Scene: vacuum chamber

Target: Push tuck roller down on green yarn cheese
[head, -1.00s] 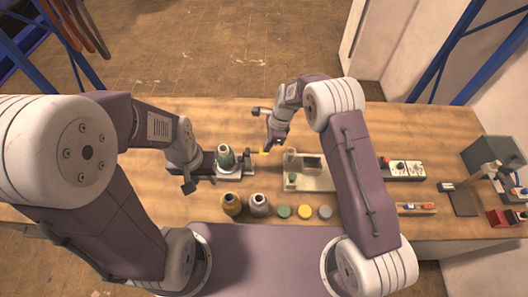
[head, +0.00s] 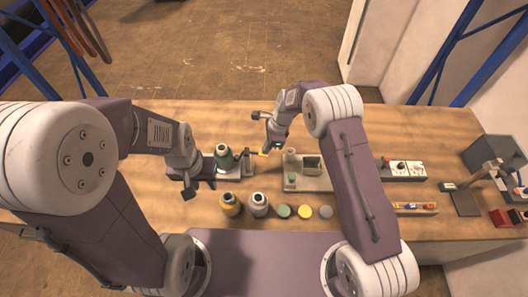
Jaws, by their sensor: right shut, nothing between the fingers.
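My left gripper (head: 192,187) is low at the left of the fixture, close to the cheese's base. Its fingers are too dark and small to tell open from shut.
A pale tray-like block (head: 305,180) lies right of the fixture. A control box (head: 403,169) is farther right. The back of the table is mostly clear.

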